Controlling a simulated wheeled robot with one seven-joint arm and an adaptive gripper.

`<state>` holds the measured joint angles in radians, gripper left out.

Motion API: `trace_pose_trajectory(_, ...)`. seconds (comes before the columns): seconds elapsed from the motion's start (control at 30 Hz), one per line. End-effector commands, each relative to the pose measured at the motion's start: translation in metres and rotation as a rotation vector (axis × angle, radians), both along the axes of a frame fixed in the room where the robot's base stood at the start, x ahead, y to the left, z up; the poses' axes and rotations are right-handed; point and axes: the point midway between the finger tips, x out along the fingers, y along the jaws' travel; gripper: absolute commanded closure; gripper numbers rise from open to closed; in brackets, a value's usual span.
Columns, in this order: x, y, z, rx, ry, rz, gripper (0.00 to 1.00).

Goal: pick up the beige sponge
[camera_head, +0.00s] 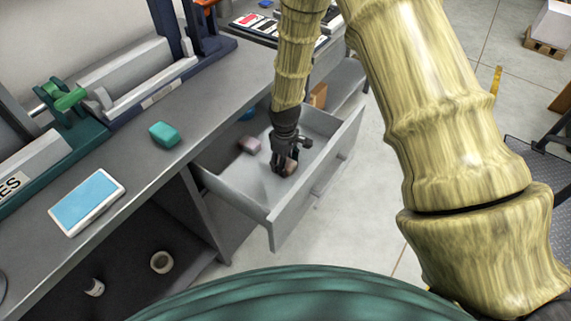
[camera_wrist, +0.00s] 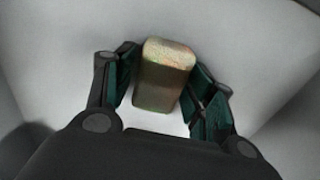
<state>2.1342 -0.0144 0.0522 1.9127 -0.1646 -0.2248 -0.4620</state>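The beige sponge (camera_wrist: 163,72) is a small block with rounded edges and a speckled, brownish tint. In the wrist view it sits between the fingertips of my gripper (camera_wrist: 163,68), a green-padded finger close against each side. My gripper looks shut on it. In the head view my gripper (camera_head: 287,160) points down into an open grey drawer (camera_head: 268,217), with a bit of the sponge (camera_head: 290,167) showing at the fingertips. The fingers hide most of the sponge there. I cannot tell whether it touches the drawer floor.
A pinkish block (camera_head: 249,145) lies left of my gripper in the drawer, and a blue item (camera_head: 247,114) is behind it. A teal block (camera_head: 164,134) and a blue-topped pad (camera_head: 87,202) lie on the grey counter (camera_head: 150,165).

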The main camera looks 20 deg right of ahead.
Motion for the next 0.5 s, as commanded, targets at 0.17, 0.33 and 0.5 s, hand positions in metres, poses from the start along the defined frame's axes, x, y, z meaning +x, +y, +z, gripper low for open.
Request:
trace_pose_trajectory(0.17, 0.0, -0.0001, 0.0001, 0.0, 0.0, 0.0, 0.74)
trace_pose_trajectory(0.33, -0.0001, -0.0003, 0.0002, 0.0, 0.0, -0.001, 0.74)
trace_pose_trajectory(0.5, 0.0004, -0.0005, 0.003, 0.001, -0.001, -0.001, 0.74)
